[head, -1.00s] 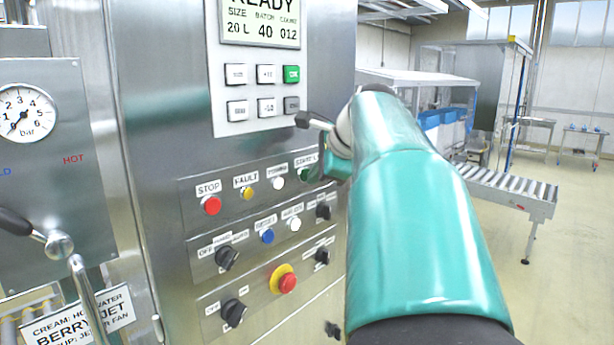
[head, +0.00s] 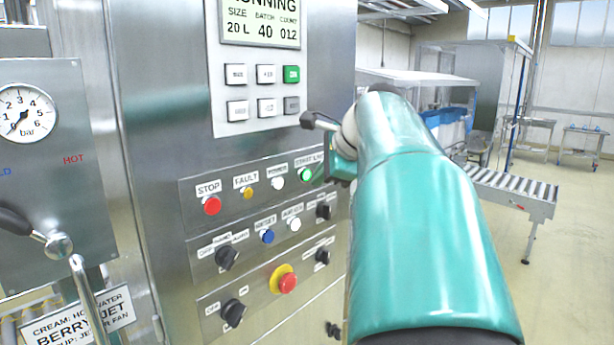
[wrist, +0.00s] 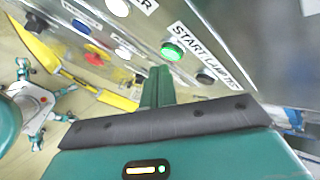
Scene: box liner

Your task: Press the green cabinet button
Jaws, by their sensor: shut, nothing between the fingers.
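The green START button (head: 305,174) sits at the right end of the top row on the cabinet's button panel. It glows bright green, and it also shows lit in the wrist view (wrist: 172,51) under a "START" label. My gripper (head: 333,170) is just right of the button in the head view, partly hidden by my teal arm. In the wrist view my narrow shut fingers (wrist: 158,73) point toward the panel, just below the button and apparently clear of it. The cabinet display (head: 261,22) reads "RUNNING", with its top cut off.
A red stop button (head: 212,205), a yellow fault lamp (head: 248,193) and a red emergency stop (head: 287,283) share the panel. A keypad (head: 264,92) above has another green key. A roller conveyor (head: 508,190) stands at right, with open floor in front.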

